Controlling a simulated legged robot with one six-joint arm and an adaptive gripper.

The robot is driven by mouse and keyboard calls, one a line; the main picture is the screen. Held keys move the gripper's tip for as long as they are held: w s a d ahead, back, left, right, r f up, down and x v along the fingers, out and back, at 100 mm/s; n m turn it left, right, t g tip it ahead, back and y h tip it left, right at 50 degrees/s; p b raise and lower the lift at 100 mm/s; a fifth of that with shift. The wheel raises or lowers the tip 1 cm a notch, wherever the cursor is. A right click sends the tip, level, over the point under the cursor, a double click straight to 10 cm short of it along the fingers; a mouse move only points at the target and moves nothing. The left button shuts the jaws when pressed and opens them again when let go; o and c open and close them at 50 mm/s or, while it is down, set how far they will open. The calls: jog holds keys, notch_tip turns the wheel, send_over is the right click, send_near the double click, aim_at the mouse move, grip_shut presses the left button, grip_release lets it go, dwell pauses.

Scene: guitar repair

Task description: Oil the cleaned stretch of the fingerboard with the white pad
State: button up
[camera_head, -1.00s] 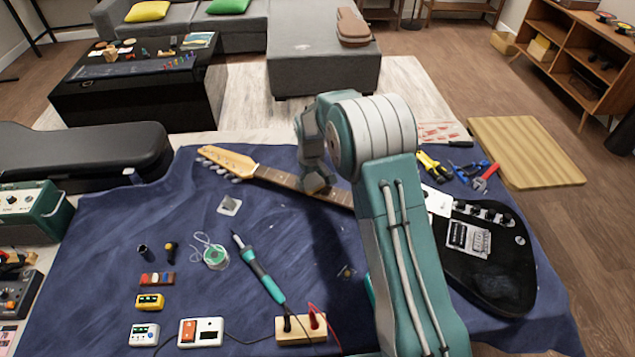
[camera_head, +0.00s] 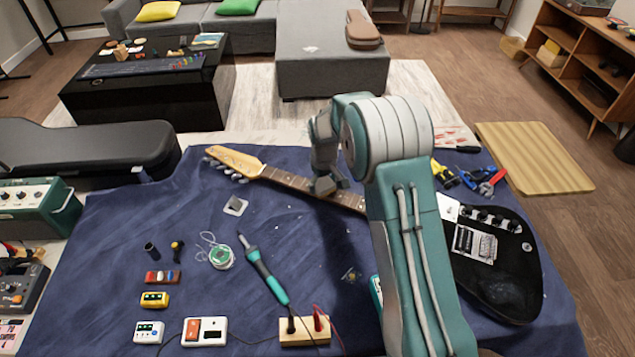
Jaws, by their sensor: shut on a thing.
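The guitar lies face up on the blue cloth, its headstock (camera_head: 236,160) at the left and its black body (camera_head: 495,262) at the right. The brown fingerboard (camera_head: 288,180) runs between them, partly covered by my arm. My gripper (camera_head: 325,188) points down over the middle of the fingerboard. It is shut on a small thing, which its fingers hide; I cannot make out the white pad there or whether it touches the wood. A small white square with a grey top (camera_head: 235,206) lies on the cloth below the headstock.
A soldering iron (camera_head: 262,270), a solder coil (camera_head: 221,257) and several small devices lie on the front cloth (camera_head: 110,255). Pliers and other tools (camera_head: 470,178) lie behind the body. A black case (camera_head: 85,150) stands at the left. Cloth left of the iron is partly clear.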

aim_at(347, 198)
jog(key=shift+s+d+r, duration=0.1)
jog(key=shift+s+d, duration=0.45)
jog(key=shift+d, duration=0.5)
jog(key=shift+s+d+f, duration=0.1)
jog(key=shift+s+d, duration=0.5)
jog(key=shift+d, duration=0.45)
jog(key=shift+s+d+r, duration=0.1)
jog(key=shift+s+d, duration=0.45)
jog(key=shift+d, duration=0.5)
jog(key=shift+s+d, duration=0.4)
jog(key=shift+d, duration=0.35)
jog(key=shift+s+d, duration=0.4)
jog(key=shift+d, duration=0.35)
jog(key=shift+r, duration=2.9)
jog(key=shift+r, duration=0.1)
notch_tip(347, 198, up, 3)
jog(key=shift+f, duration=0.1)
jog(key=shift+a, duration=0.1)
